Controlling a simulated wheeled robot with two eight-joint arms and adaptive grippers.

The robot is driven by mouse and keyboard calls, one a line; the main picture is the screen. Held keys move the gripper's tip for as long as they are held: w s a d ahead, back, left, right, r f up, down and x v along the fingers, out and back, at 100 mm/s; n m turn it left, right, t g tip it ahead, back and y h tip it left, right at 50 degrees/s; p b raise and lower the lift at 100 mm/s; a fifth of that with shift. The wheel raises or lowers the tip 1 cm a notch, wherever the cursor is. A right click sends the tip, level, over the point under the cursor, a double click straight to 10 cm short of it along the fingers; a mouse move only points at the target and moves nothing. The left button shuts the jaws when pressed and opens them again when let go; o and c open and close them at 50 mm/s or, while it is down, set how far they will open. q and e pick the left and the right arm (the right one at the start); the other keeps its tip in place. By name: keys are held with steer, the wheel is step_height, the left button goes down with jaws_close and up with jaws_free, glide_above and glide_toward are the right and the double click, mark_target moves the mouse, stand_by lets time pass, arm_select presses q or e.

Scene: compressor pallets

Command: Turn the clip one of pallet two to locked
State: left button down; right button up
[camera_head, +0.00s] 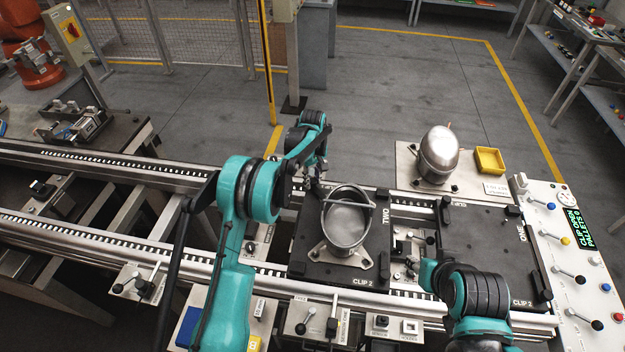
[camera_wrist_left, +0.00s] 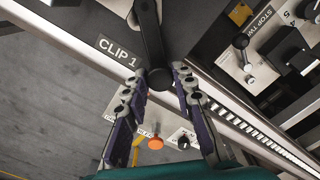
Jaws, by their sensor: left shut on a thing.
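Pallet two (camera_head: 299,262) is a dark plate on the rail, labelled TWO, and carries an open metal shell (camera_head: 346,222). Its clip one (camera_wrist_left: 149,35) is a black lever beside the CLIP 1 label in the left wrist view. My left gripper (camera_wrist_left: 160,84) is shut on the lever's end, with one finger on each side. In the head view my left gripper (camera_head: 314,178) is at the pallet's far edge, where its arm partly hides it and the clip. My right arm shows at lower right, but its gripper's fingers do not show.
Pallet one (camera_head: 487,240) lies to the right on the same rails. Behind it stand a domed metal shell (camera_head: 440,155) and a yellow tray (camera_head: 489,160). A control panel (camera_head: 572,270) with a lit display is at far right. Small lever stations line the near rail.

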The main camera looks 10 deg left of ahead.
stand_by(0.4)
arm_select(q)
steer(key=c, duration=1.2)
jaws_free()
step_height(320, 180, up, 12)
